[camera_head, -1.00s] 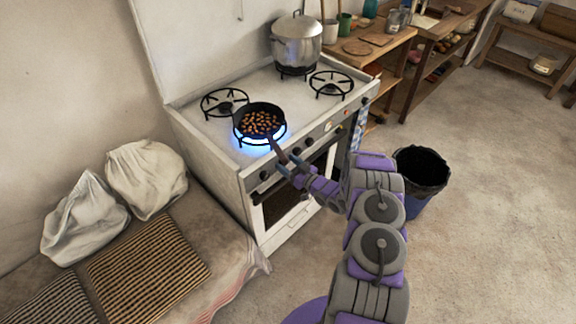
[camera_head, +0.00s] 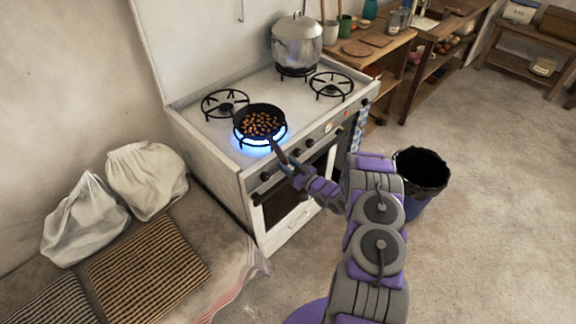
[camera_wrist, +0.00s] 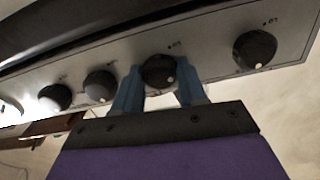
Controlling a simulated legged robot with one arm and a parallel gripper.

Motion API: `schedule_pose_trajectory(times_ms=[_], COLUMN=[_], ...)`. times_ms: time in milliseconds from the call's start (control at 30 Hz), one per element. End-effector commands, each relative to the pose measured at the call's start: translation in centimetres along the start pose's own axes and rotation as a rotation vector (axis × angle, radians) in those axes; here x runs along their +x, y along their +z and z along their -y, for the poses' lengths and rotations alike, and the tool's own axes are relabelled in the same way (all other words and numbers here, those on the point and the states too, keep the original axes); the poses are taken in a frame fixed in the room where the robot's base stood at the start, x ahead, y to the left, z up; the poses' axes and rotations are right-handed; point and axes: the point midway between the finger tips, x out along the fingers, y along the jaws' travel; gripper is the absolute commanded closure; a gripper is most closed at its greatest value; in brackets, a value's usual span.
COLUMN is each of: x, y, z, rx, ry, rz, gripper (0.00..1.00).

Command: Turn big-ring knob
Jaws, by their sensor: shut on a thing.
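My gripper (camera_wrist: 160,84) has its two blue fingers on either side of a dark round knob (camera_wrist: 159,70) with a pale dot, on the stove's front panel. It is shut on this knob. In the head view my gripper (camera_head: 284,167) is at the panel, just below the end of the pan handle, and the held knob is hidden there. A blue flame (camera_head: 256,147) burns on the front left burner under a black pan (camera_head: 281,113) of brown nut-like pieces. No readable label tells which burner the knob serves.
Other knobs sit beside the held one, one to its right (camera_wrist: 255,50) and one to its left (camera_wrist: 100,86). A large metal pot (camera_head: 297,44) stands on a back burner. A dark-lined bin (camera_head: 421,170) stands right of my arm. Open floor lies in front.

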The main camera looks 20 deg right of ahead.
Motion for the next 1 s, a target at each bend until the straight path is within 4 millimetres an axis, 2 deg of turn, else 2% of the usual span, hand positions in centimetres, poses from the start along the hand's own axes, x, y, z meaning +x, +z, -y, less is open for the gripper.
schedule_pose_trajectory(times_ms=[367, 1000], x=[-0.07, -0.04], y=[-0.17, -0.05], z=[-0.19, -0.39], rx=[0.123, 0.705], ry=[0.004, 0.005], rz=[0.000, -0.003], gripper=[0.89, 0.89])
